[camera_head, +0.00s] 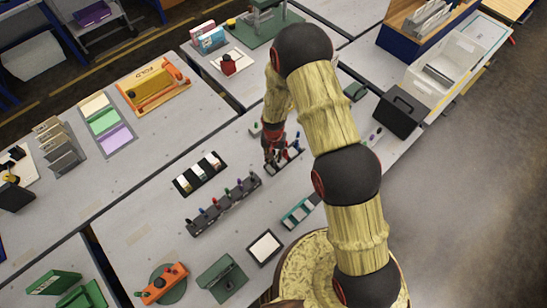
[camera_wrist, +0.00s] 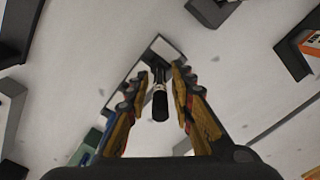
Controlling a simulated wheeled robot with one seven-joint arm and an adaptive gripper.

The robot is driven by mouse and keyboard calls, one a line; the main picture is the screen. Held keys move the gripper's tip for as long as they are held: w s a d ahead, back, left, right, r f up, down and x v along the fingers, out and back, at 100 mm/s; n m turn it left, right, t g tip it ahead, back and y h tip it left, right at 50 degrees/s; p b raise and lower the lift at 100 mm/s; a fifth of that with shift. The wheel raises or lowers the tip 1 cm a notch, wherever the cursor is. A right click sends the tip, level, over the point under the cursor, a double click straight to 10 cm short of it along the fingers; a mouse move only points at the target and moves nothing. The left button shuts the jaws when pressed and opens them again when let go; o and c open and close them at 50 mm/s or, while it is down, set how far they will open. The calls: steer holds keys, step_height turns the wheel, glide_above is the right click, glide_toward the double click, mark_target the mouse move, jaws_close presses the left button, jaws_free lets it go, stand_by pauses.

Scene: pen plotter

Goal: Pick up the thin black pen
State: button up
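The black pen (camera_wrist: 160,104) shows in the wrist view as a short dark upright cylinder seen nearly end-on. It stands between the two fingers of my gripper (camera_wrist: 160,78). A gap shows on each side of it, so the fingers are open around the pen and do not appear to touch it. In the head view my gripper (camera_head: 273,152) is low over a small dark holder (camera_head: 289,163) on the table. The pen cannot be made out there, being behind or among the fingers.
A dark rack (camera_head: 224,205) with several coloured pens stands to the left of my gripper. A black tray (camera_head: 184,184) with light blocks lies beyond it. A black box (camera_head: 400,112) stands to the right. Bare grey table (camera_head: 150,215) lies further left.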

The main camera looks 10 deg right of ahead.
jaws_close()
steer(key=shift+r, duration=0.1)
